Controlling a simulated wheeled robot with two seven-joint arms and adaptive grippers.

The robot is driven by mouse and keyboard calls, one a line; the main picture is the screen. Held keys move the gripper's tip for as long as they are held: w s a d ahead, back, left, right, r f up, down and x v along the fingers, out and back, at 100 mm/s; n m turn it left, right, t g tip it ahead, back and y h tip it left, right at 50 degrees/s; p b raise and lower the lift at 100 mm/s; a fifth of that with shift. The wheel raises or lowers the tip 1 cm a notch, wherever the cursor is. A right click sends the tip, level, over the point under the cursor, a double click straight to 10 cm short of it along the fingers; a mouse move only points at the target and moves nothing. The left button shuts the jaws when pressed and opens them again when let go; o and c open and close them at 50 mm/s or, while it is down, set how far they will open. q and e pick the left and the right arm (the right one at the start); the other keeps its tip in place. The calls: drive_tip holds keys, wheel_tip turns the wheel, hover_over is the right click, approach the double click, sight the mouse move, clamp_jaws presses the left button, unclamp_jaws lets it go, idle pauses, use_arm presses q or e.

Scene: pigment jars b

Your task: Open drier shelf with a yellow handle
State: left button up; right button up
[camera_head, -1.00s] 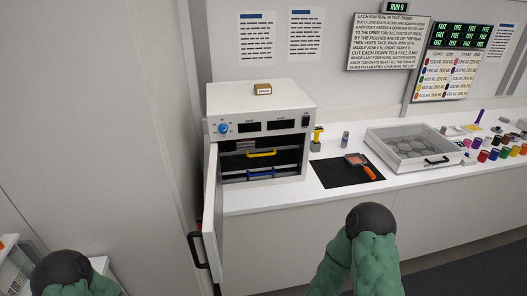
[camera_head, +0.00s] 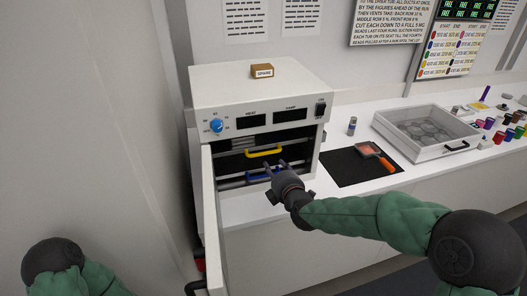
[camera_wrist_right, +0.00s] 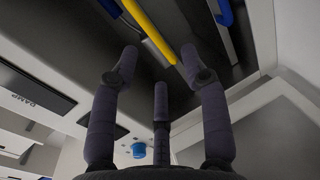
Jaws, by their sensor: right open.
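The white drier (camera_head: 262,95) stands on the counter with its door (camera_head: 212,215) swung open to the left. Inside it, the shelf with the yellow handle (camera_head: 264,153) sits above a shelf with a blue handle (camera_head: 258,175). My right gripper (camera_head: 275,167) is in front of the drier opening, close to the blue handle in the picture. In the right wrist view its fingers are spread and empty, with the yellow handle (camera_wrist_right: 148,28) just beyond the fingertips and the blue handle (camera_wrist_right: 225,12) to the right. My left gripper is out of view; only part of my left arm shows.
A dark mat with an orange-handled tool (camera_head: 385,164) lies right of the drier. A clear-topped tray (camera_head: 425,132), a small jar (camera_head: 352,126) and several coloured jars stand further right. A small labelled block (camera_head: 262,71) sits on the drier.

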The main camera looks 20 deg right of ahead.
sight(267, 153)
drive_tip(key=x, duration=0.3)
drive_tip(key=r+b+x, duration=0.1)
drive_tip(key=x, duration=0.2)
drive_tip(key=b+x, duration=0.1)
drive_tip(key=x, duration=0.2)
drive_tip(key=shift+w+d+r, duration=0.1)
drive_tip(key=shift+w, duration=0.95)
clamp_jaws()
